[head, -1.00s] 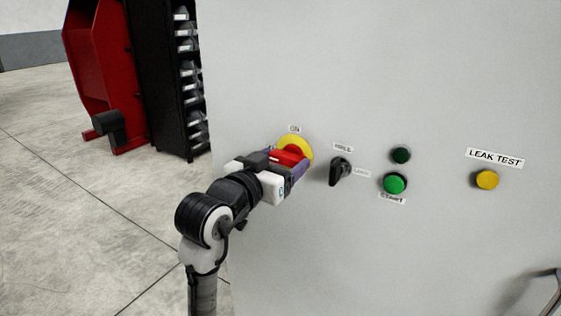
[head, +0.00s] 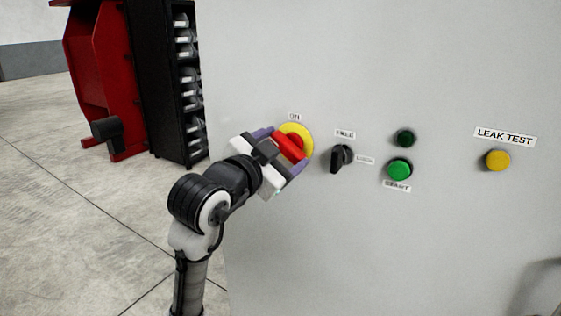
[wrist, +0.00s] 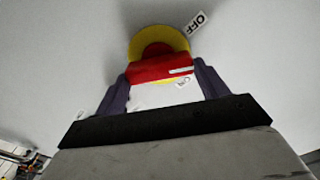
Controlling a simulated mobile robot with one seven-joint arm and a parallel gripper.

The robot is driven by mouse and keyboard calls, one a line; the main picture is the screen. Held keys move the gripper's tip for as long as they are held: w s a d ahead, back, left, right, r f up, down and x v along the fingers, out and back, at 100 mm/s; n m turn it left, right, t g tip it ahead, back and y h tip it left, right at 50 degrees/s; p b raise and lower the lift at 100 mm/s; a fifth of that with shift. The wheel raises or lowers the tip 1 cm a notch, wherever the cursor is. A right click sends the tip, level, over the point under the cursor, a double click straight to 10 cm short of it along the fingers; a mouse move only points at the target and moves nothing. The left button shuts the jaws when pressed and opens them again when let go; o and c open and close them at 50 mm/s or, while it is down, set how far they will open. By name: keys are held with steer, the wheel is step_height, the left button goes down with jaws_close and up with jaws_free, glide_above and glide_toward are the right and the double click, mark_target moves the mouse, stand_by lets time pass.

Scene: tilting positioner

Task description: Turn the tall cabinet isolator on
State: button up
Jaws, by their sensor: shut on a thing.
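The isolator's red handle (head: 290,146) sits on a round yellow plate (head: 306,133) on the grey cabinet face, below an "ON" label (head: 294,117). In the head view the handle slants from upper left to lower right. My gripper (head: 282,150) is shut on the handle, with a purple finger on each side. In the wrist view the red handle (wrist: 160,69) spans between the two fingers, the yellow plate (wrist: 157,38) shows behind it, and an "OFF" label (wrist: 198,22) is at its upper right. My gripper hides part of the plate.
Right of the isolator are a black selector knob (head: 341,158), a dark green lamp (head: 405,138), a green start button (head: 399,170) and a yellow leak test button (head: 498,160). A black rack (head: 165,80) and red machine (head: 95,80) stand at left. Floor is open there.

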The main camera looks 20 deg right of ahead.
steer(key=m+b, duration=0.1)
steer(key=m, duration=0.1)
steer(key=m+b, duration=0.3)
steer(key=m, duration=0.1)
steer(key=shift+f, duration=0.25)
steer(key=m+b, duration=0.3)
steer(key=m, duration=0.2)
steer(key=shift+s, duration=0.1)
steer(key=shift+m, duration=0.3)
steer(key=o, duration=1)
steer(key=b+v, duration=0.1)
steer(key=v, duration=1.2)
steer(key=shift+s+a+b, duration=0.25)
steer(key=shift+b, duration=0.15)
